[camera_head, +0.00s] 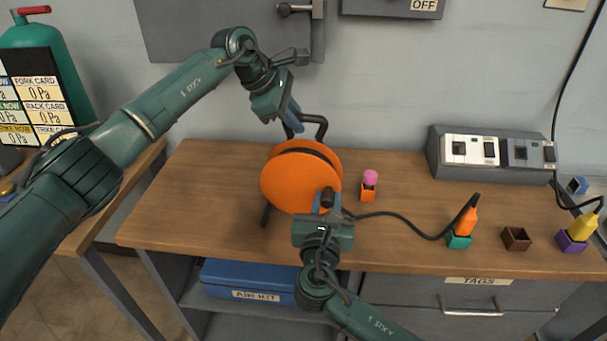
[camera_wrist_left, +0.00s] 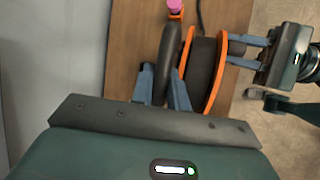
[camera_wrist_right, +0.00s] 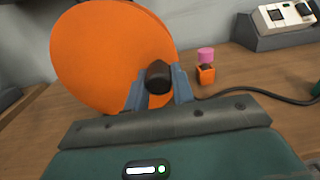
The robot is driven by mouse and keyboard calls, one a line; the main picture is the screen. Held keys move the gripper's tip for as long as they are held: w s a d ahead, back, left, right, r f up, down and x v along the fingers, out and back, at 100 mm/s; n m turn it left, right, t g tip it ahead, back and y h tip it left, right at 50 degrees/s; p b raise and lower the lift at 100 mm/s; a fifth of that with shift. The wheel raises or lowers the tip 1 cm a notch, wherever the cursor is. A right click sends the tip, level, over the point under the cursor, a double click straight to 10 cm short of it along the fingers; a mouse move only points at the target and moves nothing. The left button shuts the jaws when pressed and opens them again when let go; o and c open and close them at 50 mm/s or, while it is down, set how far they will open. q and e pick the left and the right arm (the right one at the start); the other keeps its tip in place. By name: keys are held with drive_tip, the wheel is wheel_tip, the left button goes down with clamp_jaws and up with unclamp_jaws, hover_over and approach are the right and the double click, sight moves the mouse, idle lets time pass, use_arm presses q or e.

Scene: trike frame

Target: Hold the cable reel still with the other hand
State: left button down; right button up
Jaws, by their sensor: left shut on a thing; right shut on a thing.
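The cable reel (camera_head: 290,182) has orange discs with dark cable wound between them and stands on the wooden bench. My left gripper (camera_head: 293,118) reaches down behind it and is shut on the reel's dark bent handle (camera_head: 318,124). In the left wrist view the handle (camera_wrist_left: 170,72) runs between its fingers, beside the reel's orange rim (camera_wrist_left: 216,85). My right gripper (camera_head: 327,201) is in front of the reel, shut on the dark knob (camera_wrist_right: 158,76) on the disc's face. In the right wrist view the orange disc (camera_wrist_right: 105,50) fills the upper left.
A black cable runs right to an orange plug (camera_head: 467,221) in a teal holder. A pink-topped piece in an orange holder (camera_head: 369,192) stands right of the reel. A brown holder (camera_head: 516,238), yellow plug (camera_head: 582,227) and switch box (camera_head: 490,152) are farther right. The bench's left part is clear.

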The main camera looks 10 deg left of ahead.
drive_tip(key=shift+d+f, duration=0.1)
drive_tip(key=shift+f, duration=0.2)
drive_tip(key=shift+f, duration=1.15)
drive_tip(key=o, duration=0.9)
drive_tip(key=shift+a+r, duration=0.1)
drive_tip(key=shift+a, duration=0.15)
drive_tip(key=shift+c, duration=0.2)
drive_tip(key=shift+s, duration=0.1)
drive_tip(key=s, duration=1.2)
drive_tip(key=shift+a, duration=0.3)
